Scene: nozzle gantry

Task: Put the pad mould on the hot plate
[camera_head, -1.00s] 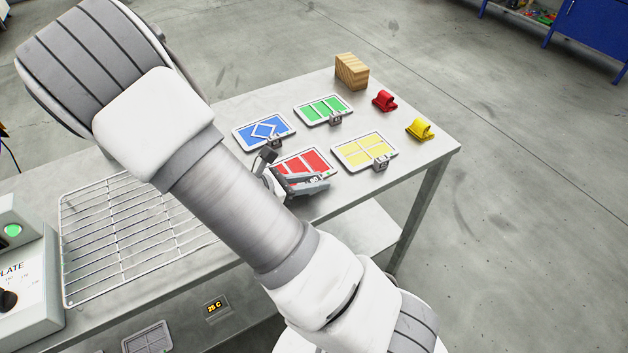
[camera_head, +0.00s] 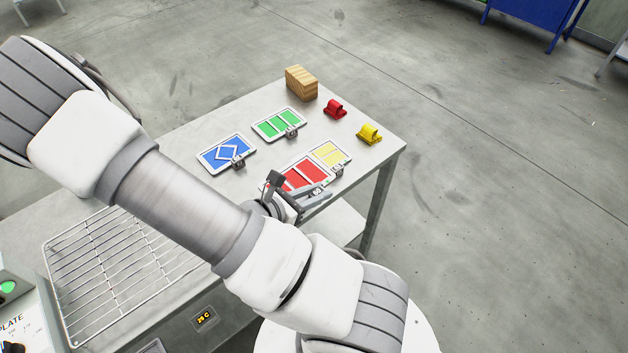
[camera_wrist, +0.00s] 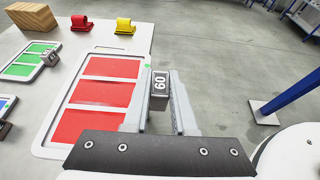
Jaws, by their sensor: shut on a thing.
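My gripper (camera_head: 314,194) is shut on the tab, marked 60, of the red mould (camera_head: 303,173). In the wrist view my gripper (camera_wrist: 160,92) has a finger on each side of that tab, and the red mould (camera_wrist: 102,94) extends to the left. The red mould seems raised and covers part of the yellow mould (camera_head: 330,152) in the head view. The blue mould (camera_head: 227,153) and green mould (camera_head: 279,124) lie on the bench. I cannot tell which mould is named pad. A box lettered "PLATE" (camera_head: 18,325) is cut off at the lower left; no hot plate surface is clearly identifiable.
A wire rack (camera_head: 120,270) lies on the bench's left part. A wooden block (camera_head: 301,83), a red clip-like piece (camera_head: 335,109) and a yellow one (camera_head: 369,134) stand near the far edge. A display (camera_head: 205,317) on the bench front reads 25 C.

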